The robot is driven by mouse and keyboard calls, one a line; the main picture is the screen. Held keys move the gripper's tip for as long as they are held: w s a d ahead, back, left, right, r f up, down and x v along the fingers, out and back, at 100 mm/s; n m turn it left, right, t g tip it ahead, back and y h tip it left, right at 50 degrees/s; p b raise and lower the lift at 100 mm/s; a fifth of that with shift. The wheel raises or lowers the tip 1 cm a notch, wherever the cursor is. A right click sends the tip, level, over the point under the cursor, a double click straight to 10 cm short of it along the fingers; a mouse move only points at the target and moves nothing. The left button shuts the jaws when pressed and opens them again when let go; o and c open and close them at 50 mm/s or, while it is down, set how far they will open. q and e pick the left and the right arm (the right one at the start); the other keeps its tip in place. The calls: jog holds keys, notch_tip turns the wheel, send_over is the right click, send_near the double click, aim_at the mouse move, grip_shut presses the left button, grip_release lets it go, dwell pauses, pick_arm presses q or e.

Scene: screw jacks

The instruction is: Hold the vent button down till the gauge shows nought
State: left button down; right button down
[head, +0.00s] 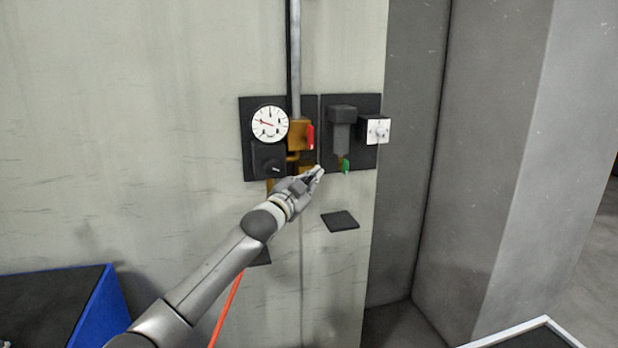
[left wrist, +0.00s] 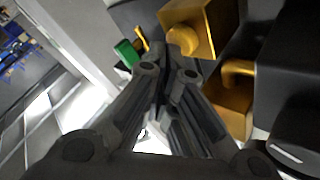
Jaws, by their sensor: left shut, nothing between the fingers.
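The white round gauge (head: 270,124) is on the left dark panel; its red needle points left and slightly up, and its figures are too small to read. My left gripper (head: 317,172) is shut and empty, just below the brass valve body (head: 297,136). In the left wrist view the fingertips (left wrist: 170,74) are close below a rounded brass stub (left wrist: 184,41); I cannot tell whether they touch it. I cannot tell for certain which part is the vent button. A small green part (head: 345,166) hangs right of the gripper and shows left of the fingertips (left wrist: 125,52). My right gripper is out of view.
A black box with a knob (head: 268,160) sits below the gauge. A small dark shelf (head: 340,221) is below.

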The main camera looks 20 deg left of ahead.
pick_arm(q)
jog(key=shift+w+a, duration=0.3)
dwell(2.1)
jog(key=shift+s+d+f, duration=0.1)
jog(key=shift+s+d, duration=0.4)
jog(key=shift+s, duration=0.25)
jog(key=shift+d, duration=0.1)
jog(key=s+d, duration=0.1)
jog(key=s, duration=0.1)
jog(key=s+d+p, duration=0.1)
jog(key=s, duration=0.1)
jog(key=shift+s+d, duration=0.1)
jog(key=shift+d, duration=0.25)
